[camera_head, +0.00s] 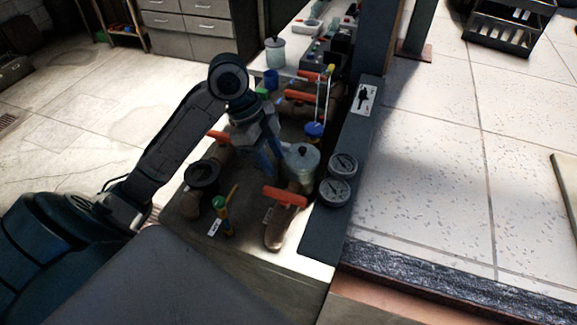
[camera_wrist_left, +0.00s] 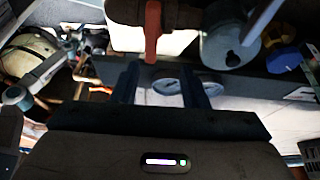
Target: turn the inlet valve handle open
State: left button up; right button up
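Several valves with orange-red bar handles stand on the pit bench; I cannot tell which is the inlet valve. One handle (camera_head: 285,197) is at the front, others (camera_head: 303,97) are farther back, and one (camera_head: 218,136) is partly hidden behind my left arm. My left gripper (camera_head: 272,172) points down among the pipes, left of a grey canister, with its fingers apart. In the left wrist view a red handle (camera_wrist_left: 152,30) shows beyond the gap between the open fingers (camera_wrist_left: 160,88), apart from them. My right gripper is not in view.
The grey canister (camera_head: 302,162) and two round gauges (camera_head: 340,178) stand close to the right of the gripper. A blue knob (camera_head: 314,130) is behind. Tiled floor (camera_head: 450,180) lies right.

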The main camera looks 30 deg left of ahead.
aim_at(291, 195)
pick_arm(q)
jog(key=x, duration=0.3)
jog(key=p+x, duration=0.1)
jog(key=x, duration=0.2)
jog(key=s+d+p+x, duration=0.1)
jog(key=x, duration=0.1)
jog(key=shift+d+f, duration=0.2)
jog(key=shift+s+d+f, duration=0.15)
jog(key=shift+d+f, duration=0.2)
jog(key=shift+a+f, duration=0.1)
jog(key=shift+a, duration=0.05)
jog(key=shift+c, duration=1.1)
grip_shut()
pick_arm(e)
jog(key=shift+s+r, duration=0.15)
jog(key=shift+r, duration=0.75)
